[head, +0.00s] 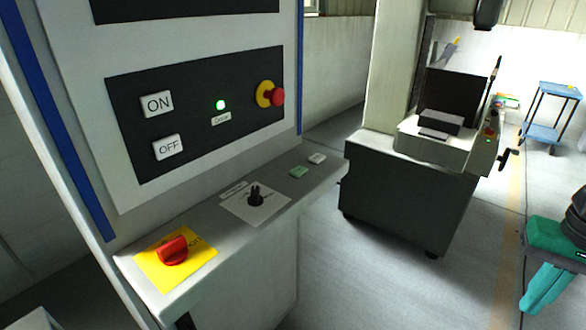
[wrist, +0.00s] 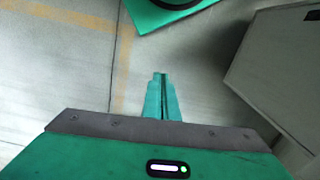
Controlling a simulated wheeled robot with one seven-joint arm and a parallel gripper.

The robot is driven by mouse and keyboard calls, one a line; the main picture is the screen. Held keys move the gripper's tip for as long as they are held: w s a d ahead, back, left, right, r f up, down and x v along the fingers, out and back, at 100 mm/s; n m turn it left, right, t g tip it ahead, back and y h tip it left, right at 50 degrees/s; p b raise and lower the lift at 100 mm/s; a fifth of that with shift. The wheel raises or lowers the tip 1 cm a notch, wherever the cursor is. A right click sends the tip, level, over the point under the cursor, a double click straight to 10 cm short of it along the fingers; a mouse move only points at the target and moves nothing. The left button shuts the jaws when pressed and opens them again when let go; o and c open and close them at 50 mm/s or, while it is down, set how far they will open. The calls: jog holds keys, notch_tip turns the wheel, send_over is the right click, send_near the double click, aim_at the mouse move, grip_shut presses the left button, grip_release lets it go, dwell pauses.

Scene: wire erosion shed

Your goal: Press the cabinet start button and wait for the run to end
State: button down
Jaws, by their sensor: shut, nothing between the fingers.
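The grey cabinet (head: 180,35) fills the left of the head view. Its black panel carries a white ON button (head: 157,103), a white OFF button (head: 168,147), a lit green lamp (head: 220,105) and a red emergency stop (head: 277,97) on a yellow ring. On the sloping ledge below are a green button (head: 299,172) and a pale button (head: 317,158); their markings are too small to read. My gripper (head: 532,307) is at the lower right, well apart from the cabinet, pointing down. In the wrist view its teal fingers (wrist: 159,76) are together and empty over the floor.
The ledge also holds a red rotary switch (head: 173,250) on a yellow plate and a black knob (head: 256,196). A machine (head: 405,190) on a dark base stands behind. A blue trolley (head: 545,133) is at the far right. Open floor lies between cabinet and gripper.

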jog(key=w+a+r+t+h, duration=0.1)
jog(key=w+a+r, duration=0.1)
jog(key=w, duration=0.4)
jog(key=w+a+r+t, duration=0.2)
jog(key=w+r, duration=0.1)
jog(key=w, duration=0.4)
notch_tip(320, 180, up, 12)
jog(key=n+t+y, duration=0.3)
jog(key=t+y, duration=0.2)
send_over(301, 172)
jog(key=shift+f, duration=0.1)
jog(key=shift+f, duration=4.4)
